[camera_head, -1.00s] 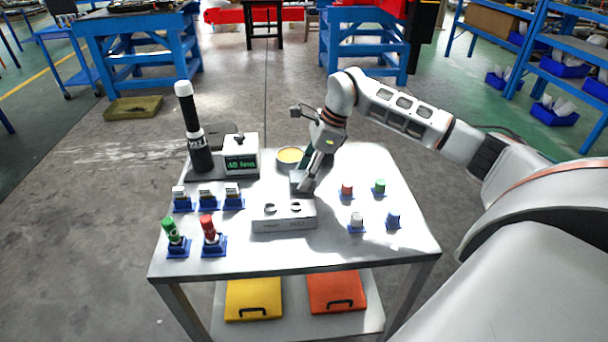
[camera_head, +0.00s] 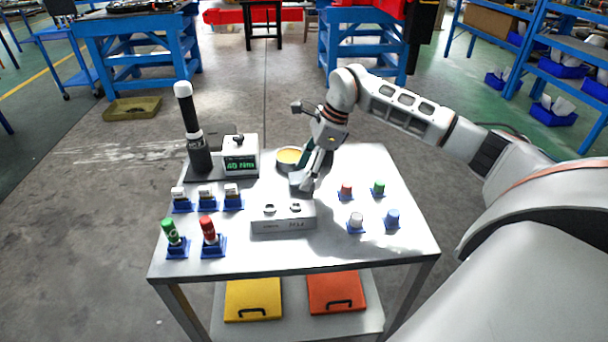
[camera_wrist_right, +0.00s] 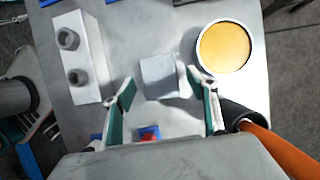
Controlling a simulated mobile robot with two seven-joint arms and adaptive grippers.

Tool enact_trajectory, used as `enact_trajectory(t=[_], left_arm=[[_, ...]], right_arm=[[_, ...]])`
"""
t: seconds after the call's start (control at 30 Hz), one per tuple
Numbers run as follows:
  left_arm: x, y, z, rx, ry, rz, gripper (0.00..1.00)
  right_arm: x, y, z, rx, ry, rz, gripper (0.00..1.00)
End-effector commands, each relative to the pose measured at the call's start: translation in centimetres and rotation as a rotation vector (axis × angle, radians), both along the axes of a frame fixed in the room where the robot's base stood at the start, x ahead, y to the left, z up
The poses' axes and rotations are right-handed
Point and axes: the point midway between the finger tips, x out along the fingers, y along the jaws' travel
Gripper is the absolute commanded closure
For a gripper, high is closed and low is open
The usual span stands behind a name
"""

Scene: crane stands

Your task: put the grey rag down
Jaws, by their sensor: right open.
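The grey rag (camera_wrist_right: 160,77) is a small, folded, light grey square lying on the metal table top. In the head view the rag (camera_head: 297,178) shows just left of my right gripper's fingers, behind the white box with two knobs. My right gripper (camera_head: 308,184) is open and low over the table. In the right wrist view its two green-backed fingertips (camera_wrist_right: 160,88) stand apart on either side of the rag's near part, with gaps at both sides. My left gripper is in neither view.
A round tin with yellow content (camera_wrist_right: 224,47) stands close behind the rag. The two-knob box (camera_head: 284,218) is in front. Small coloured pieces on blue bases (camera_head: 356,222) stand at the right, others at the left. A display unit (camera_head: 240,160) stands at the back left.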

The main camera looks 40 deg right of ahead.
Motion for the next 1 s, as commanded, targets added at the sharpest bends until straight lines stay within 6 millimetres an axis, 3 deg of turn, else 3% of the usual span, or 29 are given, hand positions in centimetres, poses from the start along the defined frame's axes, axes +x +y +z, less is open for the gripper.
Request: enact_trajectory(t=[0.3,0.5,1.0], left_arm=[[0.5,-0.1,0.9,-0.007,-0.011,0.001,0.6],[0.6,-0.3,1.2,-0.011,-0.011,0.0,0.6],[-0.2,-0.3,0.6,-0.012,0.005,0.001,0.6]], right_arm=[[-1.2,-2.3,6.4,-0.001,-0.006,-0.002,0.42],[-1.8,-3.2,9.0,-0.001,-0.005,-0.001,0.42],[-2.1,-3.5,9.9,0.001,-0.001,0.0,0.42]])
